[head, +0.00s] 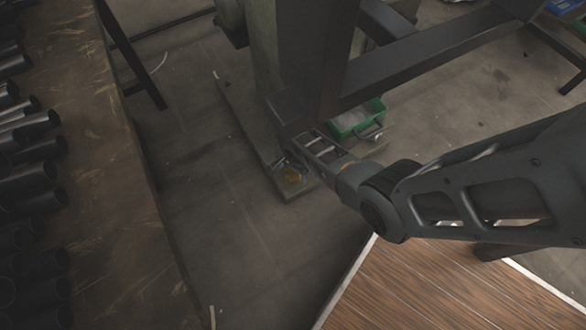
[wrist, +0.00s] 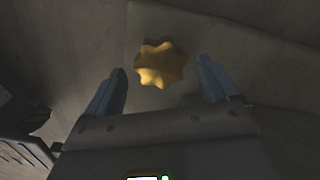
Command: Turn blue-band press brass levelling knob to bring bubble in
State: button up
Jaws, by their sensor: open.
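The brass knob (wrist: 160,64) has a lobed, star-like rim and shows in the wrist view just beyond my open fingers. My gripper (wrist: 162,88) is open, one finger on each side of the knob's line, and the knob sits slightly ahead of the fingertips' middle. I see gaps on both sides and cannot tell any contact. In the head view my gripper (head: 290,166) reaches down to the press base (head: 236,105). The blue band and the level bubble cannot be made out.
Dark frame beams (head: 430,58) cross above and behind my arm. A worn bench (head: 95,150) with several dark tubes (head: 30,155) is at left. Concrete floor (head: 225,215) between is clear.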

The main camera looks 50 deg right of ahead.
aim_at(293, 173)
jog(key=shift+r+p, duration=1.6)
jog(key=shift+r, duration=1.55)
